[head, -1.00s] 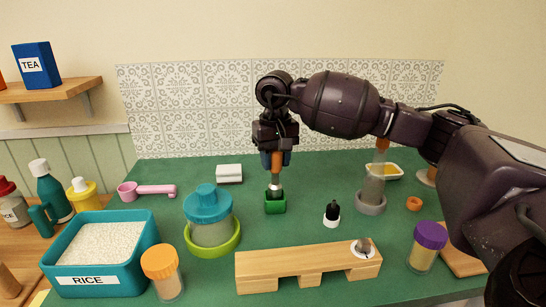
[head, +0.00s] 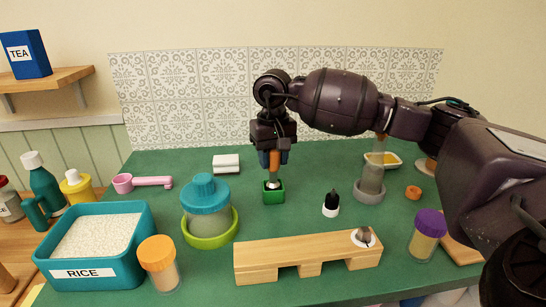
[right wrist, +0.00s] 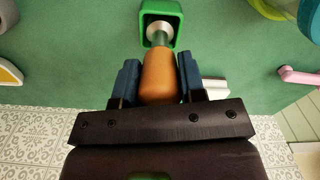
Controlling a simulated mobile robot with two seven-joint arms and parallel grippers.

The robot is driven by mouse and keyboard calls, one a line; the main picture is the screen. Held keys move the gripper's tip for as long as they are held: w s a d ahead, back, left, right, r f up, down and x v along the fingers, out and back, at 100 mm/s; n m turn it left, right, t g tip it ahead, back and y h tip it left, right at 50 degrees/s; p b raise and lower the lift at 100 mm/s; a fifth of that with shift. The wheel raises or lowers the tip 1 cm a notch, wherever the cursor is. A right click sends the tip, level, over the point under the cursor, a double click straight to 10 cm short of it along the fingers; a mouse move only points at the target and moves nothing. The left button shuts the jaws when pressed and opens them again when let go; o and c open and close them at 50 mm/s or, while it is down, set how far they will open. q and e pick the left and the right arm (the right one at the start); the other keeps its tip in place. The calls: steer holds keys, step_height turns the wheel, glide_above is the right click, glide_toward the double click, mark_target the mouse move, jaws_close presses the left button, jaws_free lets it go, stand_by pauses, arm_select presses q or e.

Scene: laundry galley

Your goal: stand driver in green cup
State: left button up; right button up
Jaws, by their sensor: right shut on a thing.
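The driver (head: 274,163) has an orange handle and a metal collar and points down. My right gripper (head: 273,158) is shut on its handle. The blue fingers lie on both sides of the orange handle (right wrist: 160,77) in the right wrist view. The small square green cup (head: 273,198) stands on the green counter directly below the gripper. The driver's lower end is inside the cup (right wrist: 144,28), and its tip is hidden by the walls. The driver looks close to upright. My left gripper is not in view.
A black-and-white small bottle (head: 331,203) stands right of the cup. A teal-lidded jar (head: 206,205) in a lime bowl is to the left. A wooden block (head: 300,257) lies in front, and a white box (head: 226,164) sits behind. A grey holder (head: 370,190) stands further right.

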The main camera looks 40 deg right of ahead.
steer(key=shift+f, duration=0.2)
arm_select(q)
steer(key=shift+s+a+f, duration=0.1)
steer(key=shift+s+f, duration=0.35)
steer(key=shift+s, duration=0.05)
arm_select(e)
steer(key=shift+f, duration=0.1)
steer(key=shift+f, duration=0.1)
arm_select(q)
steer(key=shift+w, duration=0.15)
arm_select(e)
steer(key=shift+f, duration=0.1)
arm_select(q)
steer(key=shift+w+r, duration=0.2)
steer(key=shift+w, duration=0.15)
